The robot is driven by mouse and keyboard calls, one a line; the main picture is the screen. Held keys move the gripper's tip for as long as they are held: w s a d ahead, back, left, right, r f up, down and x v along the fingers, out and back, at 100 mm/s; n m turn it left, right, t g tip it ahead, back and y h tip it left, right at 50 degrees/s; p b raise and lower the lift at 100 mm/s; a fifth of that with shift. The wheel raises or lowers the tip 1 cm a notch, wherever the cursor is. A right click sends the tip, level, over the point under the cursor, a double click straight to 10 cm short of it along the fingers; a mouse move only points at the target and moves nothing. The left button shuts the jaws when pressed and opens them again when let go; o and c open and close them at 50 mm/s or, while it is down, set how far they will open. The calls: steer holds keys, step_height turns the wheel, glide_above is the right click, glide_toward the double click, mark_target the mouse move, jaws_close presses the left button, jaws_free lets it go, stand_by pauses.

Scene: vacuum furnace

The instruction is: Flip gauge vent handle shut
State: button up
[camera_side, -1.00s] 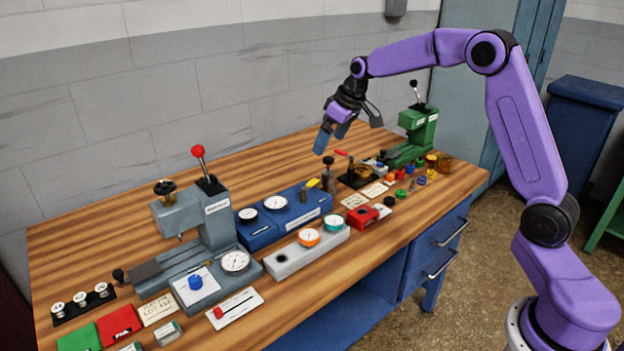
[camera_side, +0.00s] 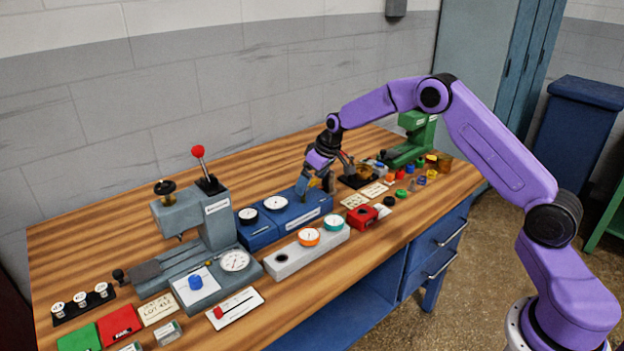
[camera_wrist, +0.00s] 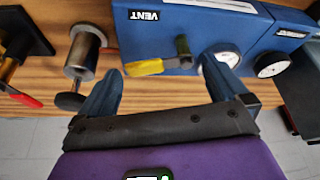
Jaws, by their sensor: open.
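The vent handle is a yellow lever (camera_wrist: 145,67) on the end of the blue gauge block (camera_wrist: 270,35), beside a white VENT label (camera_wrist: 145,15). The lever points left in the wrist view, next to a short olive post (camera_wrist: 183,47). My gripper (camera_wrist: 165,82) is open and empty, its blue fingers on either side of the lever's line; whether they touch it cannot be told. In the side view my gripper (camera_side: 316,187) is low over the right end of the blue gauge block (camera_side: 262,236) and hides the lever.
A metal cylinder with a black knob (camera_wrist: 82,58) stands left of the fingers, with a red-handled part (camera_wrist: 22,98) beyond. In the side view a grey gauge block (camera_side: 290,262) lies in front, a grey press (camera_side: 215,225) stands left and a green press (camera_side: 410,145) right.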

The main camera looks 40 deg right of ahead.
steer(key=shift+f, duration=0.1)
steer(key=c, duration=1.3)
steer(key=shift+s+a+m+h, duration=0.1)
steer(key=shift+s+m+h, duration=0.2)
steer(key=shift+m, duration=0.6)
steer(key=shift+s+a+m+h, duration=0.15)
steer(key=shift+m+h, duration=0.15)
steer(key=shift+m, duration=0.6)
steer(key=shift+d, duration=0.1)
steer(key=o, duration=1.3)
steer(key=v, duration=1.7)
steer(key=shift+s, duration=0.3)
